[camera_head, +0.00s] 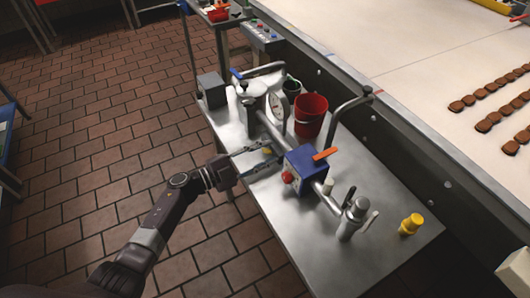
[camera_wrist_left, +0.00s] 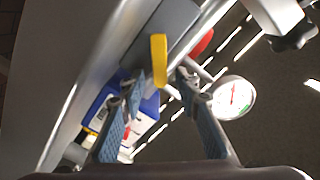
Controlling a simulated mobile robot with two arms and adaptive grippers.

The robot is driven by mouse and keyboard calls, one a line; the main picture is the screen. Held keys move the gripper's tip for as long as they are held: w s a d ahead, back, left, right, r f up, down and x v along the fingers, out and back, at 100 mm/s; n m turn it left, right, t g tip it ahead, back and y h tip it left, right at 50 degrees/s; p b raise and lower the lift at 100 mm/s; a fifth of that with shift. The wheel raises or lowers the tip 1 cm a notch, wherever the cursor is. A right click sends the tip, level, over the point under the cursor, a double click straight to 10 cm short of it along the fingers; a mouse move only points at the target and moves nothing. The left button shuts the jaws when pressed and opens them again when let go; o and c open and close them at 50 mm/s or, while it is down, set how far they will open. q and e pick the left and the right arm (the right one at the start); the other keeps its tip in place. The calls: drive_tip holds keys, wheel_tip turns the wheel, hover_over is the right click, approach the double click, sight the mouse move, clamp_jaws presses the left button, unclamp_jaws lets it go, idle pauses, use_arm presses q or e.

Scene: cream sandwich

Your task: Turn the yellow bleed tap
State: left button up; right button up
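The yellow bleed tap (camera_wrist_left: 159,62) shows as a flat yellow lever in the left wrist view, in front of a grey part. My left gripper (camera_head: 275,151) reaches in from the left at the near edge of the steel bench, beside the blue box (camera_head: 306,167) on the pipe. Its two blue-padded fingers are apart in the left wrist view (camera_wrist_left: 160,82), one on each side of the lever. Gaps show between lever and fingers, so it does not look gripped. In the head view the tap is mostly hidden by the fingers. My right gripper is not in view.
The bench (camera_head: 385,252) holds a round gauge (camera_head: 279,105), a red bucket (camera_head: 311,115), a yellow container (camera_head: 411,224) and a metal valve fitting (camera_head: 354,215). An orange lever (camera_head: 325,154) tops the blue box. Tiled floor (camera_head: 80,170) lies open at left.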

use_arm(q)
clamp_jaws()
drive_tip(key=m+b, duration=0.1)
drive_tip(key=f+m+b, duration=0.1)
drive_tip(key=m+b, duration=0.1)
drive_tip(key=shift+s+d+f, duration=0.15)
drive_tip(key=shift+s+f, duration=0.15)
drive_tip(key=shift+s+m+b, duration=0.1)
drive_tip(key=shift+m+b, duration=0.45)
drive_tip(key=shift+m, duration=0.05)
unclamp_jaws()
